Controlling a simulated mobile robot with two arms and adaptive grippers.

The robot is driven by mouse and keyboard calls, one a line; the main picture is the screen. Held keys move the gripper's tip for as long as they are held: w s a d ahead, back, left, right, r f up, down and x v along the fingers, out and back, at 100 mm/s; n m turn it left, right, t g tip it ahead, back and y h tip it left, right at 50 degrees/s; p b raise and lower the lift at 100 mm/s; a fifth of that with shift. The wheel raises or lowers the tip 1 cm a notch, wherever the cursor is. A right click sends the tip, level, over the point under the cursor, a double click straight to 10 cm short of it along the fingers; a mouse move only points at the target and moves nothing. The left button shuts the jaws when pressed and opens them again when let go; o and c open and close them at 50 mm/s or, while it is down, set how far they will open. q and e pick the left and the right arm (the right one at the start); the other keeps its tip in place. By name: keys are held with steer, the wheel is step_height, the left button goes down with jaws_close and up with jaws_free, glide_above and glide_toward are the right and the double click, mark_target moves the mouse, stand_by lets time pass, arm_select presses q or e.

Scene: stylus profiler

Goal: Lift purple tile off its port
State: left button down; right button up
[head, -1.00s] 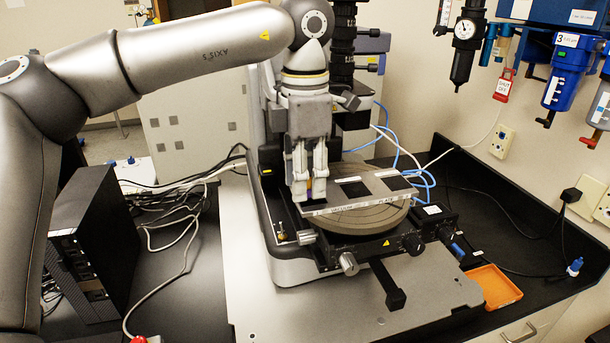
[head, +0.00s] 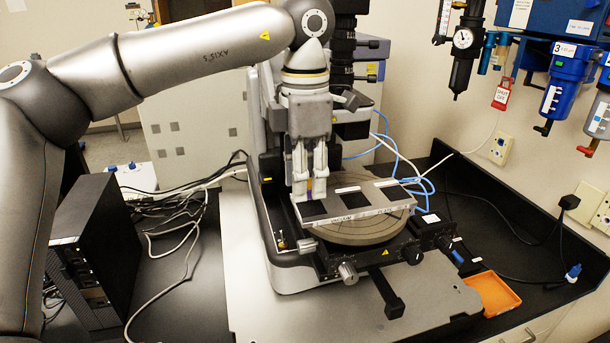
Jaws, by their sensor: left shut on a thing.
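My left gripper (head: 310,194) comes down from above and is shut on a small purple tile (head: 311,184). Only a narrow bit of the tile shows between the fingers. The fingertips are over the left end of a pale plate (head: 350,217) that has several black square ports. The black square (head: 313,208) nearest the gripper shows just below the fingertips. The tile appears a little above the plate; the exact gap is hard to tell. My right gripper is not in view.
The plate lies on a round stage (head: 375,230) of the profiler, with knobs in front. The instrument column (head: 342,60) stands close behind the gripper. A black computer case (head: 95,250) is at left, an orange tray (head: 492,293) at right. Cables run behind.

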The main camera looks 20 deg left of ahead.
arm_select(q)
steer(key=shift+r+p, duration=1.85)
steer(key=shift+r, duration=0.7)
steer(key=shift+f, duration=0.1)
